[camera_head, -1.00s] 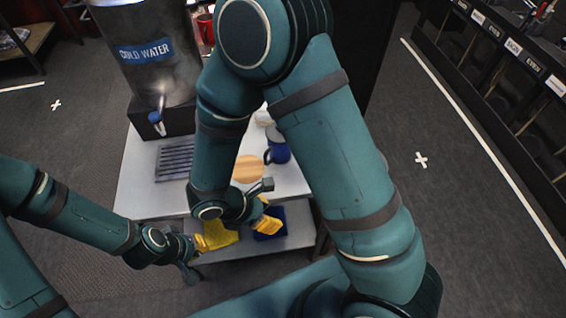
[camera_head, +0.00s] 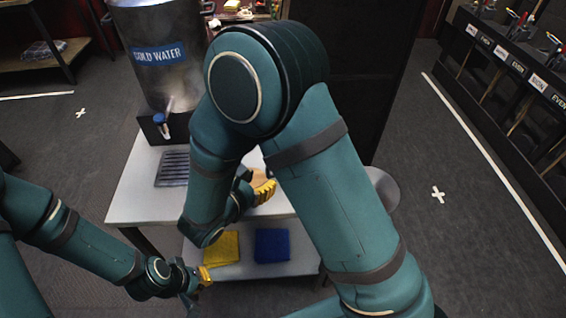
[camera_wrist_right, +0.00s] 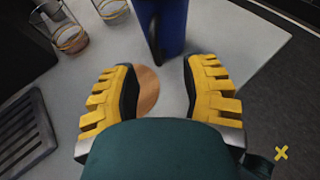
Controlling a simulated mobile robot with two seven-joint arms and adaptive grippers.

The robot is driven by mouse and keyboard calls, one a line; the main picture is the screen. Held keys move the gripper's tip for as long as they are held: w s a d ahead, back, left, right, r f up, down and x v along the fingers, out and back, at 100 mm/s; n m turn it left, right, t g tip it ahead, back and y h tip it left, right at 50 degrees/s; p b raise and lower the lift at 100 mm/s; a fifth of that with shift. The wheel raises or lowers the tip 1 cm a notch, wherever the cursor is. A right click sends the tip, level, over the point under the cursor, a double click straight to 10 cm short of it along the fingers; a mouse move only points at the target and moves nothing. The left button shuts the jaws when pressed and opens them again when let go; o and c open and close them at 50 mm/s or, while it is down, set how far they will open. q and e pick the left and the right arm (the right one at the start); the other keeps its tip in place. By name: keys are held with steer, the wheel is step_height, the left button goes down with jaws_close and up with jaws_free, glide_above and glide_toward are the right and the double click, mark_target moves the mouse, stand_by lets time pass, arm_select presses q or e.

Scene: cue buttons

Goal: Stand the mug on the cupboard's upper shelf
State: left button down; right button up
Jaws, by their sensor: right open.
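The blue mug (camera_wrist_right: 172,22) is on the pale tabletop in the right wrist view, just beyond my fingertips and cut off by the top edge. In the head view my right arm hides it. My right gripper (camera_wrist_right: 158,85) is open and empty, its yellow fingers spread over the table with the mug ahead of the gap. In the head view it is (camera_head: 263,187) above the tabletop. My left gripper (camera_head: 203,276) is low by the lower shelf's left side; its opening is unclear. A tall dark panel (camera_head: 350,85) stands behind; I cannot tell whether it is the cupboard.
The table (camera_head: 130,200) carries a steel cold water dispenser (camera_head: 160,55), a slotted drip tray (camera_head: 172,168) and a round wooden disc (camera_wrist_right: 148,90). Two glasses (camera_wrist_right: 70,37) stand at upper left in the wrist view. Yellow (camera_head: 222,248) and blue (camera_head: 272,245) cloths lie on the lower shelf.

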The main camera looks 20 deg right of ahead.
steer(key=b+x, duration=0.1)
steer(key=x, duration=0.4)
steer(key=shift+w+f, duration=0.15)
steer(key=shift+w, duration=0.2)
jaws_close()
